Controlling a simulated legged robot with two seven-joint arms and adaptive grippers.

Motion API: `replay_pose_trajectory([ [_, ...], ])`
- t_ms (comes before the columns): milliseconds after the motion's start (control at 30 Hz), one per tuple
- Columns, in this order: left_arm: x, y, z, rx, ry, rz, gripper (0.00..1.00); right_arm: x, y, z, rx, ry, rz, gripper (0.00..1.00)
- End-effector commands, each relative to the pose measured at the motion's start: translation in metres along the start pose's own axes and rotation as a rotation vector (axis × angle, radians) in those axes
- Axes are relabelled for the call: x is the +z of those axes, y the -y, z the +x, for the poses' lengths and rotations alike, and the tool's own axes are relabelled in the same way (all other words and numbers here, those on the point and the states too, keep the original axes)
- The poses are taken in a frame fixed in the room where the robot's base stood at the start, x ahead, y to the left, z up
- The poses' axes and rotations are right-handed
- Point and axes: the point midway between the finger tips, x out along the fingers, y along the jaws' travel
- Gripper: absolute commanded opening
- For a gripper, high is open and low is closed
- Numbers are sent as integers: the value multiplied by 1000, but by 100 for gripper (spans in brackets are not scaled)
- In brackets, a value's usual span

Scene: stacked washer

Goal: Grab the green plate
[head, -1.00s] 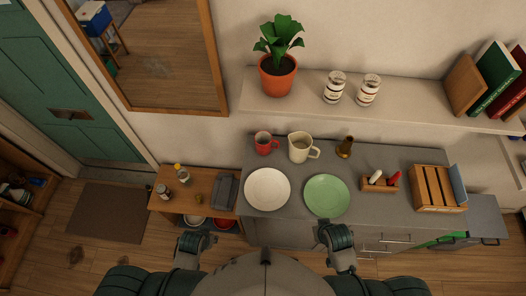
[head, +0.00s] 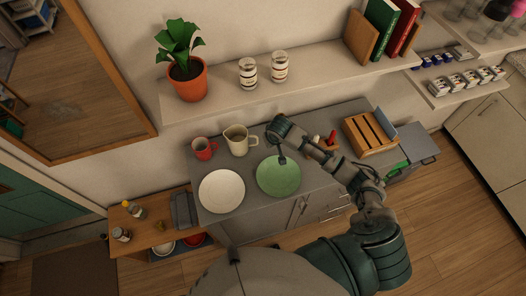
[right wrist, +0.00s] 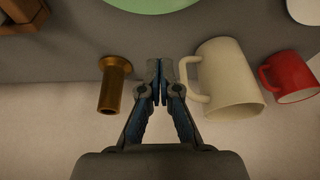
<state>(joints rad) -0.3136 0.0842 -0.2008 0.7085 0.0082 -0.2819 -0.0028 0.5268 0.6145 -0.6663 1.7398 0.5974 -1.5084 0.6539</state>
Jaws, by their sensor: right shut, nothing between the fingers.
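The green plate (head: 278,176) lies flat on the grey counter, right of a white plate (head: 222,191). My right gripper (head: 282,160) hangs over the plate's far edge in the head view, its fingers shut and empty. In the right wrist view, the shut fingertips (right wrist: 159,66) point towards the plate's edge (right wrist: 150,4) at the top, with a gap in the picture. Whether the fingertips touch the plate in the head view I cannot tell. My left gripper is out of view.
A brass object (right wrist: 113,84) is on the other side. A wooden crate (head: 371,133) stands at the counter's right. A shelf (head: 310,82) runs above the counter.

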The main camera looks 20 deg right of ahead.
Motion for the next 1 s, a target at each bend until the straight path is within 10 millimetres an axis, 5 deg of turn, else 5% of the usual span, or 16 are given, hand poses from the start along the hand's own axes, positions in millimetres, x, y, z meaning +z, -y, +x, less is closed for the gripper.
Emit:
replay_pose_trajectory([
  [267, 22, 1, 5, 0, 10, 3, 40, -16, -14, 10, 21, 2, 42, 0],
  [700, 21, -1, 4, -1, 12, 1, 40, -16, -18, 100, 19, 0, 41, 0],
  [1000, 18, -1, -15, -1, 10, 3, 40, 19, -14, 82, 20, -3, 37, 0],
])
